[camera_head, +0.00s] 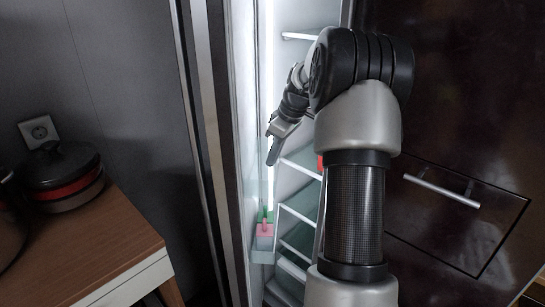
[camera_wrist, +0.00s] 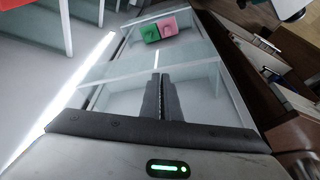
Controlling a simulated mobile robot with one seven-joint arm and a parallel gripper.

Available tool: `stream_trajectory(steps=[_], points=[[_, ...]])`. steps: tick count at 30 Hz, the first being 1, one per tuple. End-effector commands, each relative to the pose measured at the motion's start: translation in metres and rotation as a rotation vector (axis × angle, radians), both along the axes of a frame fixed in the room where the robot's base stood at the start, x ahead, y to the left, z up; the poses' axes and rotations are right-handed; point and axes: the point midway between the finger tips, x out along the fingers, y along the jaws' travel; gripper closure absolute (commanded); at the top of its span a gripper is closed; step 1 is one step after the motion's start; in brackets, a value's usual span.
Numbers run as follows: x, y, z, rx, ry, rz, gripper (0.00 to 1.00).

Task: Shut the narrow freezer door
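The narrow freezer door (camera_head: 212,130) stands open on the left of the head view, with its pale inner side facing the lit freezer interior (camera_head: 300,185). In the wrist view the door's inner side with its clear bins (camera_wrist: 205,95) fills the middle. My gripper (camera_head: 272,153) is in the opening, between the door's inner side and the shelves. Its two fingers (camera_wrist: 160,78) lie together with nothing visible between them, pointing along the door's inner side. I cannot tell whether the fingers touch the door. My arm hides part of the freezer's right side.
A green item (camera_wrist: 150,33) and a pink item (camera_wrist: 168,26) sit in a door bin. A wooden counter (camera_head: 85,250) with a dark pot (camera_head: 65,172) stands left of the door. A dark panel with a drawer handle (camera_head: 440,190) is on the right.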

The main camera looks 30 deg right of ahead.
Motion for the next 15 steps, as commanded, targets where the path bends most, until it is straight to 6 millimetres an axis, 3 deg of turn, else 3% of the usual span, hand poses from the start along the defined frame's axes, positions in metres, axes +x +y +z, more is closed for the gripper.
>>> stream_trajectory(steps=[7,13,15], points=[[0.000,0.005,-0.004,0.000,0.012,0.000,1.00],[0.017,0.038,-0.002,-0.001,0.005,0.003,1.00],[0.014,0.028,0.018,-0.004,0.000,-0.005,1.00]])
